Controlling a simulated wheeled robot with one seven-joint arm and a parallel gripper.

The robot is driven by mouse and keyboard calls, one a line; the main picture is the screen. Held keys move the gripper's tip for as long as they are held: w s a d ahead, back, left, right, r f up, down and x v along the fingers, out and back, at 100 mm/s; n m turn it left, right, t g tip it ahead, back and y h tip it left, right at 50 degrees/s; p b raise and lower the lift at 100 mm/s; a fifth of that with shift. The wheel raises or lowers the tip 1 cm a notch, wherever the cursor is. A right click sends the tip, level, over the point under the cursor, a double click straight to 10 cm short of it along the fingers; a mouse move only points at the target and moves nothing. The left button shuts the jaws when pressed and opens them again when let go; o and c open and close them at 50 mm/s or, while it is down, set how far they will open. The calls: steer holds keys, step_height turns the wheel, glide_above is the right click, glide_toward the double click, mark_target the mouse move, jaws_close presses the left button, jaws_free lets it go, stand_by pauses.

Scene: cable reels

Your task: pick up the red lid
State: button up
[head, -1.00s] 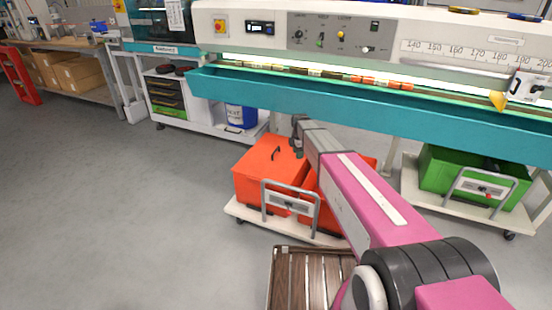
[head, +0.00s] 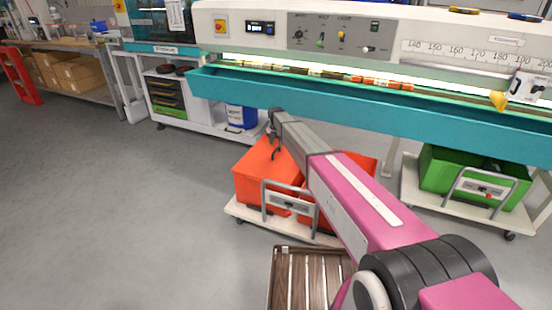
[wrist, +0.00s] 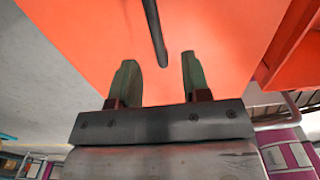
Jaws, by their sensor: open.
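The red lid (head: 257,161) closes the left orange-red box on a low white cart in the head view. A dark curved handle (head: 276,154) stands on top of it. In the wrist view the lid (wrist: 220,35) fills much of the picture, and its handle (wrist: 153,30) shows as a dark bar. My gripper (wrist: 158,65) is open and empty, with the handle ahead of its fingertips and roughly between them in the picture. In the head view my arm reaches over the cart and its end is above the lid's back part; the fingers are hard to make out there.
The white cart (head: 240,211) has a grey push handle (head: 290,184) in front of the boxes. A second orange-red box (head: 360,165) stands to the right, partly behind my arm. A teal machine trough (head: 400,112) overhangs behind. A slatted wooden pallet (head: 290,275) lies in front.

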mark_target(276, 150)
steer(key=shift+w+f, duration=0.2)
steer(key=shift+f, duration=1.4)
steer(key=shift+w+f, duration=0.15)
steer(key=shift+f, duration=1.4)
steer(key=shift+c, duration=0.2)
jaws_close()
